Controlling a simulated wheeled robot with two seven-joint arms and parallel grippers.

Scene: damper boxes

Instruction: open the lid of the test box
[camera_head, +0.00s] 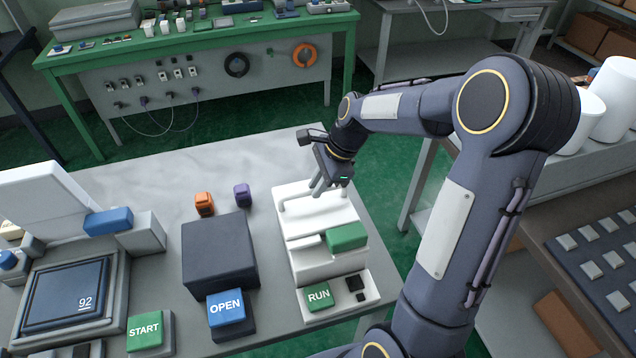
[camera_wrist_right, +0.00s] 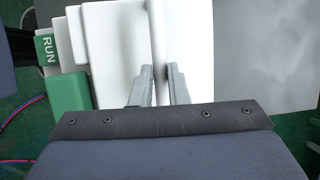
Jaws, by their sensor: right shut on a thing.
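The white test box (camera_head: 298,254) stands on the grey table, with a green block (camera_head: 346,237) on its top and a green RUN button (camera_head: 319,296) at its front. Its lid (camera_head: 318,220) lies flat at the back, and looks shut. My right gripper (camera_head: 317,189) reaches down over the lid's far part and is shut on the white bar handle. In the right wrist view the handle (camera_wrist_right: 157,30) passes between the fingers (camera_wrist_right: 160,76). My left gripper is not in view.
A dark box (camera_head: 218,252) with a blue OPEN button (camera_head: 226,307) stands left of the test box. Orange (camera_head: 204,204) and purple (camera_head: 242,195) small blocks sit behind it. The table's back middle is clear.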

